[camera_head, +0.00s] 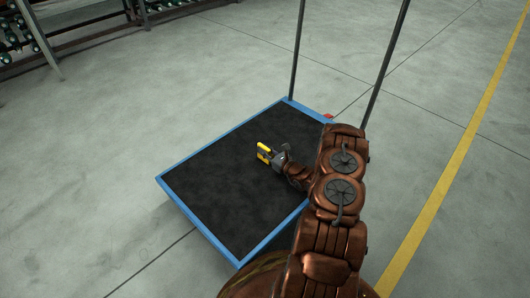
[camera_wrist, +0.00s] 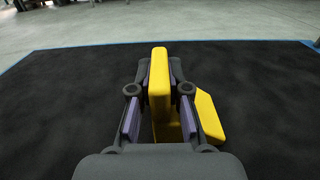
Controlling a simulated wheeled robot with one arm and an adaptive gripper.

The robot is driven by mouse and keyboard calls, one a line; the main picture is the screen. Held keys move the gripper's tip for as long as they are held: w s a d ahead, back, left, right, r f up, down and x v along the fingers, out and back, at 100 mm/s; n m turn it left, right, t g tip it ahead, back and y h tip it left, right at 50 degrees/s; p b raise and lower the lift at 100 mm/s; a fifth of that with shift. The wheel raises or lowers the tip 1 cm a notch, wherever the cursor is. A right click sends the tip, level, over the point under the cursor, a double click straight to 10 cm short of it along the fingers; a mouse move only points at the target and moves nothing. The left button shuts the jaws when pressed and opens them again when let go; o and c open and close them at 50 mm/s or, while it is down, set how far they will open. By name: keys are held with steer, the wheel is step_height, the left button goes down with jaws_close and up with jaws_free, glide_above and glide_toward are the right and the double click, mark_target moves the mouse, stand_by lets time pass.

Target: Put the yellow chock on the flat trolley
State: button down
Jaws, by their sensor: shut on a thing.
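The yellow chock (camera_wrist: 159,85) is between the two fingers of my gripper (camera_wrist: 159,88) in the wrist view, and the fingers are shut on its upright part. A lower yellow part (camera_wrist: 212,115) of it sticks out to the right. In the head view the chock (camera_head: 264,149) is small at the tip of my gripper (camera_head: 266,154), over the middle of the flat trolley. The flat trolley (camera_head: 220,190) has a black deck and a blue rim. I cannot tell whether the chock touches the deck.
The trolley's dark upright handle posts (camera_head: 297,50) rise at its far right end. A rack with several bottle-like items (camera_head: 15,35) stands at the upper left. A yellow floor line (camera_head: 450,180) runs on the right. The rest of the deck is bare.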

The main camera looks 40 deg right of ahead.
stand_by(0.3)
steer(key=c, duration=1.1)
jaws_free()
steer(key=shift+c, duration=0.2)
steer(key=shift+f, duration=0.1)
